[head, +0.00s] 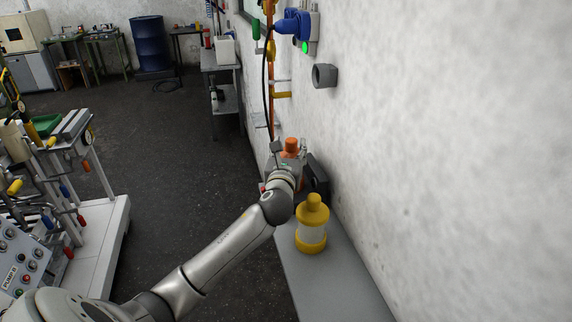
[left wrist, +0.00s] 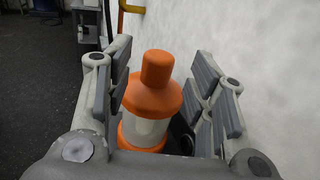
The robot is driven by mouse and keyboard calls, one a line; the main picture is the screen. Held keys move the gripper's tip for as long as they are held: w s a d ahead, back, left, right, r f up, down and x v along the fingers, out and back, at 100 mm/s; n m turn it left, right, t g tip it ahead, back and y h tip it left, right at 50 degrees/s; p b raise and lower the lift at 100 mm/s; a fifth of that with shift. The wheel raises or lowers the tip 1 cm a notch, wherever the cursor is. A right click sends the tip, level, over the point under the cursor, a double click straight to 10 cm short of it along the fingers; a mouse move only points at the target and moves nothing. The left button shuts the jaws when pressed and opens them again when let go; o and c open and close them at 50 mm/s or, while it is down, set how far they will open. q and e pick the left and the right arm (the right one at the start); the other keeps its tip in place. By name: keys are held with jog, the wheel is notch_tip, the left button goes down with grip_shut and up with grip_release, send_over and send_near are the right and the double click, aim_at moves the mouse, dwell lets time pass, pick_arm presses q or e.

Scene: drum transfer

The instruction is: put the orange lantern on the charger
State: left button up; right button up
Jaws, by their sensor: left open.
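The orange lantern (head: 291,146) stands upright on a narrow grey shelf along the wall, partly hidden behind my left arm in the head view. In the left wrist view the lantern (left wrist: 153,98) shows its orange cap and pale clear body. My left gripper (left wrist: 160,85) is open, with one finger on each side of the lantern; whether the fingers touch it I cannot tell. A dark upright unit (head: 317,175), perhaps the charger, stands against the wall beside the lantern; a dark part also shows behind the lantern in the left wrist view. My right gripper is not in view.
A yellow lantern (head: 311,226) stands on the grey shelf (head: 335,285), nearer than the orange one. The wall (head: 450,160) closes off the right side. A cart with tools (head: 95,235) stands at left. The dark floor between is clear.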

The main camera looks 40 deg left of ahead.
pick_arm(q)
jog(key=v, duration=0.7)
jog(key=shift+b, duration=0.45)
jog(key=shift+f, duration=0.1)
